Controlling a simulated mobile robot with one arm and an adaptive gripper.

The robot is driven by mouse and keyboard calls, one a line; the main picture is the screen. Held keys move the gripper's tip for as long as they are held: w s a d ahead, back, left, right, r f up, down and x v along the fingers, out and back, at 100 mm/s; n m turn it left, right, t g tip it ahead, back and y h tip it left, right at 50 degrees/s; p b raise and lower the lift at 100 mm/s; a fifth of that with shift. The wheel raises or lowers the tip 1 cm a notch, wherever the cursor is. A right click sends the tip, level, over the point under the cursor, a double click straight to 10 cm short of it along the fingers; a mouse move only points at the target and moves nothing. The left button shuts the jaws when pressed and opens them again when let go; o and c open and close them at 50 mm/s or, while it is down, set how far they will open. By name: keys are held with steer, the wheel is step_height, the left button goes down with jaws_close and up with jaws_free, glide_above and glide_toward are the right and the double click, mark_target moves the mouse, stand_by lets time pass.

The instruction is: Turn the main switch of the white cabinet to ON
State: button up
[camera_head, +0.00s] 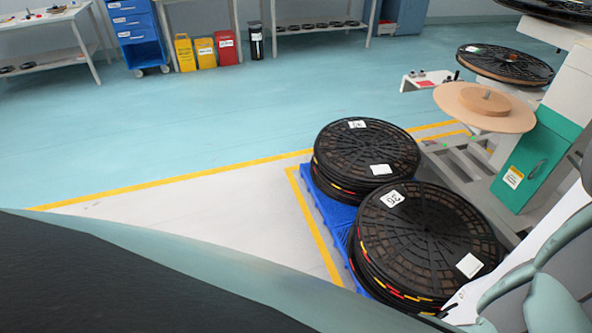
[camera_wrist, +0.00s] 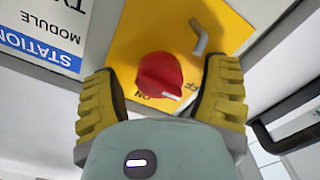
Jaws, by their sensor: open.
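The main switch is a red rotary knob (camera_wrist: 160,77) on a yellow plate (camera_wrist: 128,40), seen upside down in the wrist view. The word ON shows beside the knob at its lower left, and part of OFF shows at its right. A pale mark sits at the knob's lower right edge; I cannot tell its exact setting. My gripper (camera_wrist: 161,72) has its two yellow ribbed fingers apart, one on each side of the knob, with gaps visible. A bent grey piece (camera_wrist: 200,38) stands on the plate above the knob. The switch is not identifiable in the head view.
A sign reading STATION MODULE (camera_wrist: 42,30) is left of the plate. A dark bar (camera_wrist: 285,118) runs at the right. In the head view, stacked black reels (camera_head: 425,240) stand on a blue pallet (camera_head: 328,208) beside a machine with a green panel (camera_head: 538,160).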

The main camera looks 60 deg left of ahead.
steer(key=shift+c, duration=0.3)
steer(key=c, duration=1.2)
steer(key=shift+o, duration=0.2)
steer(key=shift+m, duration=0.3)
steer(key=m, duration=0.3)
steer(key=shift+a+m, duration=0.1)
steer(key=shift+m, duration=0.3)
steer(key=m, duration=0.4)
steer(key=m+b, duration=0.1)
steer(key=m, duration=0.4)
steer(key=shift+f, duration=0.1)
steer(key=m+b, duration=0.2)
steer(key=m, duration=0.2)
steer(key=shift+m, duration=0.3)
